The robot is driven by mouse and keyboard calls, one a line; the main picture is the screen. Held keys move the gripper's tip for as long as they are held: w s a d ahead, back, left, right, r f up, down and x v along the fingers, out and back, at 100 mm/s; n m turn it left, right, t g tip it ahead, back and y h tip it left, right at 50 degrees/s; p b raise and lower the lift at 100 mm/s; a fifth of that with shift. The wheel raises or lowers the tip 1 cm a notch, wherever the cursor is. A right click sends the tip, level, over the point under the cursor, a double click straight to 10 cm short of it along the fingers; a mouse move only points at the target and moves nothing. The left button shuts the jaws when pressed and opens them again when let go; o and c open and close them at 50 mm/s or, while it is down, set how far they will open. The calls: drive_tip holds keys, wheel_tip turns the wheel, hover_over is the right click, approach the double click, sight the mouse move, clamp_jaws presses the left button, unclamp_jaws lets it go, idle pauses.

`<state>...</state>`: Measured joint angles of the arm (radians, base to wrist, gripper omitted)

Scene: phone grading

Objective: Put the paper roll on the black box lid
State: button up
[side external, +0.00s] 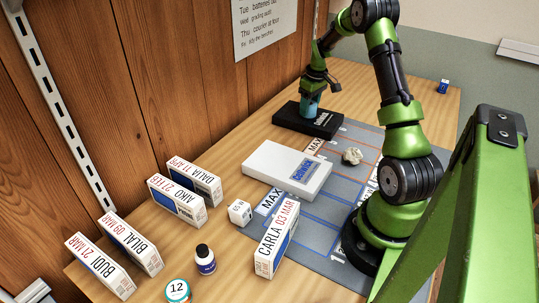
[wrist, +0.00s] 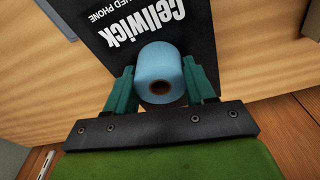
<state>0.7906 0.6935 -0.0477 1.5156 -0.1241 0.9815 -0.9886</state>
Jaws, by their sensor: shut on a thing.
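The paper roll (wrist: 158,66) is light blue with a dark core hole. My gripper (wrist: 160,88) is shut on it, one teal finger on each side, in the wrist view. The black box lid (wrist: 135,18) with white "Cellwick" lettering lies behind the roll in that view. In the side view the black box lid (side external: 289,117) lies flat at the back of the table, by the mat's far end. The roll (side external: 311,104) is in my gripper (side external: 312,93) over the lid. I cannot tell whether the roll touches the lid.
A white box (side external: 272,163) lies on the table in front of the lid. A crumpled grey lump (side external: 352,156) sits on the grey mat (side external: 325,212). Several upright name boxes, a white cube (side external: 240,212), and a dark bottle (side external: 205,260) stand nearer. A small blue item (side external: 443,86) is far right.

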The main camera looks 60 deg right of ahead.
sight(313, 105)
drive_tip(key=o, duration=1)
drive_tip(key=shift+f, duration=0.1)
drive_tip(key=shift+o, duration=0.2)
wheel_tip(313, 105, up, 12)
drive_tip(key=s, duration=0.1)
drive_tip(key=w+a+r+t, duration=0.1)
drive_tip(key=a+r, duration=0.2)
drive_tip(key=a, duration=0.3)
drive_tip(key=w+a+r+t, duration=0.1)
drive_tip(key=a+r, duration=0.3)
drive_tip(key=a, duration=0.3)
drive_tip(key=s+a+t, duration=0.1)
drive_tip(key=s+a, duration=0.3)
drive_tip(key=a, duration=0.4)
drive_tip(key=s+a+m+t+y, duration=0.1)
drive_tip(key=s+a, duration=0.3)
drive_tip(key=a, duration=0.5)
drive_tip(key=s+a+r+t+y, duration=0.1)
drive_tip(key=s+a, duration=0.3)
drive_tip(key=a, duration=0.5)
drive_tip(key=shift+s+a+m+t, duration=0.15)
drive_tip(key=shift+s+m+t, duration=0.25)
